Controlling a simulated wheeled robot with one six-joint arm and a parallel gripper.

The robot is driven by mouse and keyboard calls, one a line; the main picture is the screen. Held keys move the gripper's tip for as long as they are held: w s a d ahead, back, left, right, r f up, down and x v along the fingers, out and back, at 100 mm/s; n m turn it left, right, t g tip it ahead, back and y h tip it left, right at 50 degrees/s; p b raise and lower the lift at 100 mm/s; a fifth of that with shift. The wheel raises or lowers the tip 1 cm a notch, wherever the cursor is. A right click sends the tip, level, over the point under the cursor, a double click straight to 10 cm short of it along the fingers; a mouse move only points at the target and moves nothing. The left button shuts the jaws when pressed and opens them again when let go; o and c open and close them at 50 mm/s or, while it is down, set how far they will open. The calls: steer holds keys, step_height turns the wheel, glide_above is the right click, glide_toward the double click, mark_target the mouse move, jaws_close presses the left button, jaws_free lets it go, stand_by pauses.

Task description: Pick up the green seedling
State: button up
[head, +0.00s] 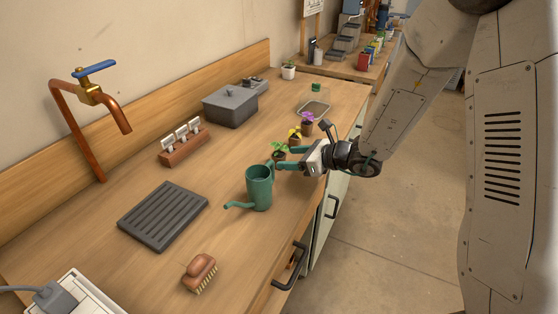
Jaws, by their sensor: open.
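The green seedling (280,148) has bright green leaves above a small brown pot and stands on the wooden counter, just behind the green watering can. My gripper (283,158) reaches in from the right, low over the counter. Its two green fingers are apart, one on the far side of the seedling and one on the near side. The seedling's pot is partly hidden by the near finger and the watering can. I cannot tell whether either finger touches it.
The watering can (259,188) stands close in front of the near finger. Yellow (295,134) and purple (307,121) potted flowers stand just behind my gripper. The counter's middle is clear.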

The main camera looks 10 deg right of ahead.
mark_target(285, 158)
steer(key=x, duration=0.5)
steer(key=shift+w+d+f, duration=0.15)
steer(key=shift+w+f, duration=0.25)
steer(key=c, duration=1.1)
